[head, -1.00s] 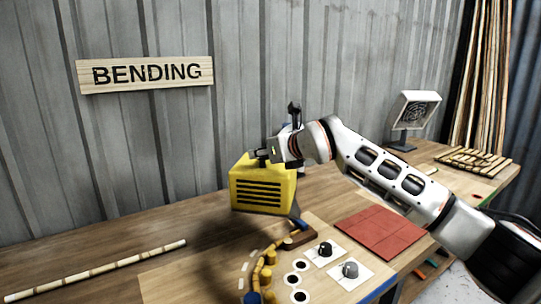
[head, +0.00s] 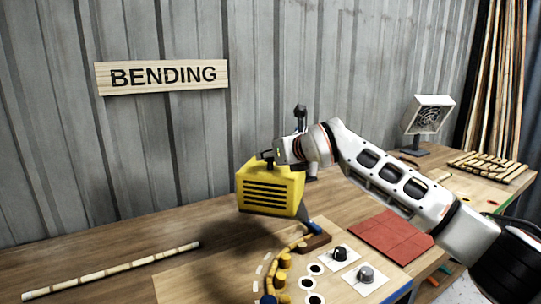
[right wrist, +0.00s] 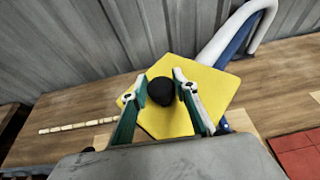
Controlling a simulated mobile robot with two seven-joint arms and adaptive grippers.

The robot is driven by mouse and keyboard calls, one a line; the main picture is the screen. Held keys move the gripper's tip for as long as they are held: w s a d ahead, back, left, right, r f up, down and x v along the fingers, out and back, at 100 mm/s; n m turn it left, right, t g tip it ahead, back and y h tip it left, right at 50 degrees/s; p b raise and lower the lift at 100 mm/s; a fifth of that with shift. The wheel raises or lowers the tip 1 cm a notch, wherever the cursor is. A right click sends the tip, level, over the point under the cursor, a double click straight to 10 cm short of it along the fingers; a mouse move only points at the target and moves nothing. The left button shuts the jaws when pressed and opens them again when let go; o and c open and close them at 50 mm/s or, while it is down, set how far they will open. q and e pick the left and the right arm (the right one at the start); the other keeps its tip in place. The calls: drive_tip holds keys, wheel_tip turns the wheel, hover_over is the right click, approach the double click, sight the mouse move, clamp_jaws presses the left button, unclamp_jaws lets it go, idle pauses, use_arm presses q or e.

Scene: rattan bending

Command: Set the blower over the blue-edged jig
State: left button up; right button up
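The blower is a yellow box with dark slats (head: 269,190). It hangs above the bench, with its shadow below and to the left. My right gripper (head: 267,157) is at its top. In the right wrist view my right gripper's fingers (right wrist: 160,98) are closed around a black knob (right wrist: 160,92) on the yellow top (right wrist: 205,85). A curved jig with yellow-brown pegs (head: 282,262) is on the bench below and slightly right of the blower. A blue piece shows at its near end (head: 268,299), partly cut off by the frame. My left gripper is out of view.
A jointed cane (head: 120,270) lies at left. White cards with knobs (head: 366,274), black-centred discs (head: 316,269) and a red tiled mat (head: 391,237) are right of the jig. A fan (head: 430,115) and a cane rack (head: 490,166) stand farther right. The back wall closes off the bench.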

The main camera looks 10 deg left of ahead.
drive_tip(key=shift+o, duration=1)
drive_tip(key=shift+s+d+r, duration=0.3)
drive_tip(key=shift+s+d, duration=0.1)
drive_tip(key=v, duration=1)
drive_tip(key=shift+s+d, duration=0.2)
drive_tip(key=shift+s, duration=0.1)
